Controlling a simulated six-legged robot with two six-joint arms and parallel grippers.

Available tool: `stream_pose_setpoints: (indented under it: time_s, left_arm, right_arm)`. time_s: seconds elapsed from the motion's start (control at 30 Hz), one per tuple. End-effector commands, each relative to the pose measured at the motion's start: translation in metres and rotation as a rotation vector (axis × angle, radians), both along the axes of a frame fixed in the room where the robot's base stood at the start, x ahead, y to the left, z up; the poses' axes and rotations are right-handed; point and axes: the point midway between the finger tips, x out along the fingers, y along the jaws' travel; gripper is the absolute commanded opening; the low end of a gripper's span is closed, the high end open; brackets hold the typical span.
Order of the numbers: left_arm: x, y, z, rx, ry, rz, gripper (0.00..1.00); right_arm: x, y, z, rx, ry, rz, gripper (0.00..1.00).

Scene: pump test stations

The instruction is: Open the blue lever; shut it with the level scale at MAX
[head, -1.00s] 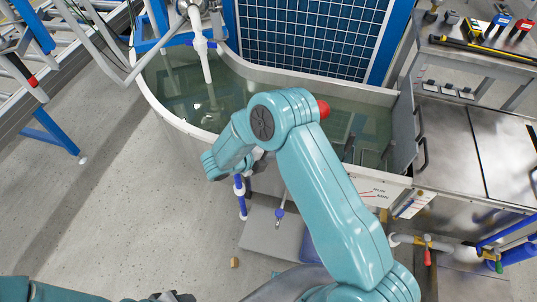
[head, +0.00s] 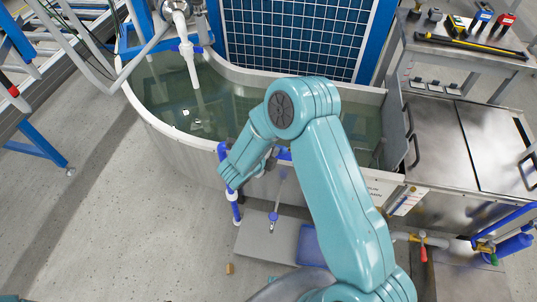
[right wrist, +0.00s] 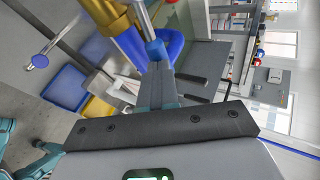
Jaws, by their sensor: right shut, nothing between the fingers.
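The tank (head: 165,128) holds greenish water. Its pale level label (head: 384,187) is on the front wall at right, partly behind my right arm; the writing is too small to read. My right gripper (right wrist: 158,75) is shut and empty. In the right wrist view its fingers end at a blue part (right wrist: 172,48), seemingly the lever, beside a brass valve body (right wrist: 126,18). I cannot tell whether they touch. In the head view a blue piece (head: 285,153) shows beside the wrist at the tank's front wall, and the fingertips are hidden. My left gripper is out of view.
A blue bin (head: 312,246) and a grey slab (head: 262,235) lie below the tank. A steel bench (head: 480,140) stands at right.

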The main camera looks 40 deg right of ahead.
Motion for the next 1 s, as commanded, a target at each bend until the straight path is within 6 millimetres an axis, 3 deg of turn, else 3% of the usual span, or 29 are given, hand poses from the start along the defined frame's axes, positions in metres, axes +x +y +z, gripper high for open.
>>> stream_pose_setpoints:
  time_s: [0.7, 1.0]
  left_arm:
    - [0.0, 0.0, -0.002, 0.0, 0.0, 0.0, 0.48]
    - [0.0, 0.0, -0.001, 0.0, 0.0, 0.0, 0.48]
  right_arm:
    - [0.001, -0.006, 0.0, 0.0, 0.0, -0.001, 0.0]
    - [0.005, 0.005, 0.0, -0.001, -0.001, 0.001, 0.0]
